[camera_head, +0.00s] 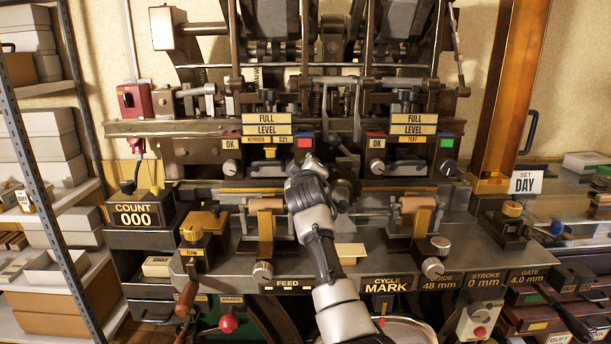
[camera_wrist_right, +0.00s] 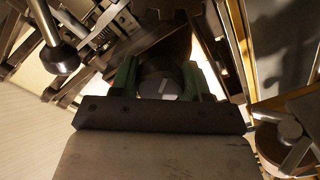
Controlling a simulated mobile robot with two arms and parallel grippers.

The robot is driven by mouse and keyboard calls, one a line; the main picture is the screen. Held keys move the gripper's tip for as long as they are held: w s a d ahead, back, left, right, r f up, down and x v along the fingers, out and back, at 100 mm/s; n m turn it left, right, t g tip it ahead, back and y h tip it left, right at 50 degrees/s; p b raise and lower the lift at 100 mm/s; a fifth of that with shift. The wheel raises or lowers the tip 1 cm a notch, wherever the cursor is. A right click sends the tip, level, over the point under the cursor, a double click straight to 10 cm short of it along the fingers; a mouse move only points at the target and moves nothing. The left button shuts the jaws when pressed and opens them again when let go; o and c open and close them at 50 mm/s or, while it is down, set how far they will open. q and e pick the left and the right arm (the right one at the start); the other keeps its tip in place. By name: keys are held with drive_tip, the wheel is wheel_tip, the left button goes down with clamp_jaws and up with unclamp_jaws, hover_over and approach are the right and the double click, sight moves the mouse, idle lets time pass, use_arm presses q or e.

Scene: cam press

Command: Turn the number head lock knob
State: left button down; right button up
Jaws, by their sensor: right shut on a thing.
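My right arm comes up from the bottom middle of the head view, and its gripper (camera_head: 314,166) reaches into the centre of the press. In the right wrist view, the right gripper (camera_wrist_right: 164,88) is shut on a dark round knob (camera_wrist_right: 163,86) with a pale mark on its face. Its green-lined fingers sit on either side of the knob. The gripper and arm hide the knob in the head view, and I cannot read a label on it. My left gripper is not in view.
A COUNT 000 box (camera_head: 134,214) stands at left. Copper-coloured rollers (camera_head: 266,205) flank my arm. A dark ball-ended lever (camera_wrist_right: 60,58) is close at upper left in the wrist view.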

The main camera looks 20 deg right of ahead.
drive_tip(key=m, duration=0.1)
drive_tip(key=m+b, duration=0.1)
drive_tip(key=m, duration=0.2)
drive_tip(key=shift+f+m+b, duration=0.25)
drive_tip(key=shift+m+b, duration=0.05)
drive_tip(key=shift+b, duration=0.1)
drive_tip(key=m+b, duration=0.1)
drive_tip(key=m, duration=0.3)
drive_tip(key=shift+a, duration=0.1)
drive_tip(key=shift+m, duration=0.3)
drive_tip(key=o, duration=0.9)
drive_tip(key=shift+r, duration=0.1)
